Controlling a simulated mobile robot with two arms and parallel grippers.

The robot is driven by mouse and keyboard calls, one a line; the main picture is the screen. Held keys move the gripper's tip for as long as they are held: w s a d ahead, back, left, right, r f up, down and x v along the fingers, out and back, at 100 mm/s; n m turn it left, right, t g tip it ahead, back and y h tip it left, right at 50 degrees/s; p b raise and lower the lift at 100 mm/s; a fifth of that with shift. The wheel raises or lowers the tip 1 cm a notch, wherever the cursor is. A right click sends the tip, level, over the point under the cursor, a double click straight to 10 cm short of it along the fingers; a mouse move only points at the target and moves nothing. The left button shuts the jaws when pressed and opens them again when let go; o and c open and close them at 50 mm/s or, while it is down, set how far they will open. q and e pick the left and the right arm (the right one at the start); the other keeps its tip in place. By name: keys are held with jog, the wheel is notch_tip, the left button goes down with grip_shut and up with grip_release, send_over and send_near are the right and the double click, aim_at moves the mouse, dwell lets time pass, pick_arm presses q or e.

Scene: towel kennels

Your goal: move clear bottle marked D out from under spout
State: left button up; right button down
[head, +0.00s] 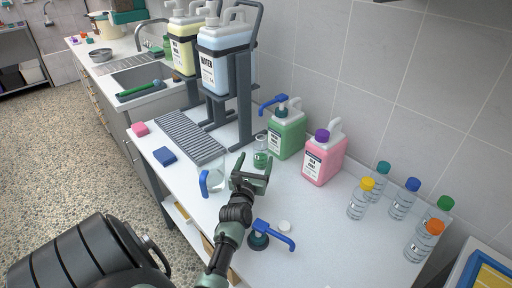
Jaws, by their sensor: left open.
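A small clear bottle (261,155) with green liquid low in it stands uncapped on the white table, in front of the green jug (287,136). The blue spout (270,101) of the pump on that jug reaches out above the bottle. No letter D is readable on it at this size. My left gripper (254,169) is open, with its fingers pointing at the bottle and just in front of it. The gripper hides the bottle's lower part; I cannot tell whether they touch. My right gripper is not in view.
A clear measuring jug with a blue handle (205,182) stands left of the gripper. A pink jug (323,158) is close right; several capped bottles stand farther right. The table between is clear.

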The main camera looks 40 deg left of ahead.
aim_at(259, 152)
pick_arm(q)
jog(key=shift+x, duration=3.95)
jog(key=shift+c, duration=0.4)
jog(key=c, duration=1.5)
jog(key=shift+o, duration=0.2)
jog(key=shift+d, duration=0.1)
